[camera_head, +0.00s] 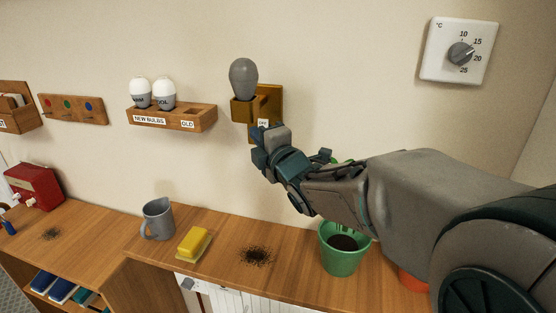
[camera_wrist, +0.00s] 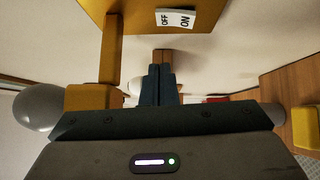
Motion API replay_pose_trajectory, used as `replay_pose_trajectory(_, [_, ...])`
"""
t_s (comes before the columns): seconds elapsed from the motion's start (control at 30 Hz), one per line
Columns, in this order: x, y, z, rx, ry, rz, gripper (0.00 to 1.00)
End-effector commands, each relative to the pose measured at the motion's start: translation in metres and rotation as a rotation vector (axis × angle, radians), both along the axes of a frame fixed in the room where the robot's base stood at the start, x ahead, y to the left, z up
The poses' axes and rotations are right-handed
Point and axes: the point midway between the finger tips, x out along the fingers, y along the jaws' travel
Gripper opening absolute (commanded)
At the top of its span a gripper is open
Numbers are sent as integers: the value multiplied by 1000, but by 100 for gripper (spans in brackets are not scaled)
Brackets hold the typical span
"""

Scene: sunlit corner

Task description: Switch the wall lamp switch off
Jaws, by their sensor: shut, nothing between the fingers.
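The wall lamp has a grey, unlit-looking bulb (camera_head: 243,77) on a yellow-brown wooden mount (camera_head: 270,97). Its white switch (camera_wrist: 175,19), marked OFF and ON, is on the mount's plate and shows at the top of the wrist view. In the head view the switch label (camera_head: 263,123) is partly hidden by my gripper (camera_head: 262,148). My gripper is just below the switch, its fingers shut and empty. In the wrist view the closed blue fingertips (camera_wrist: 160,72) are below the switch in the picture. I cannot tell whether they touch the plate.
A bulb shelf (camera_head: 185,119) hangs to the left of the lamp. A thermostat dial (camera_head: 459,53) is on the wall at right. On the counter below stand a grey mug (camera_head: 158,219), a yellow sponge (camera_head: 193,241) and a green pot (camera_head: 341,260). The wall around the lamp is mostly clear.

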Motion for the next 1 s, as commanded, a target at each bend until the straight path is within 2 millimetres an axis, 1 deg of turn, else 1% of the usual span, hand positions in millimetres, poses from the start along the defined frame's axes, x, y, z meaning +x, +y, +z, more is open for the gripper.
replay_pose_trajectory(0.03, [-8,-7,1,-3,-3,-6,0])
replay_pose_trajectory(0.3, [-48,-21,5,-2,-3,2,0])
replay_pose_trajectory(0.5, [-71,-33,7,-1,-1,1,0])
replay_pose_trajectory(0.7, [-82,-39,8,0,0,0,0])
replay_pose_trajectory(1.0, [-84,-40,8,0,1,0,0])
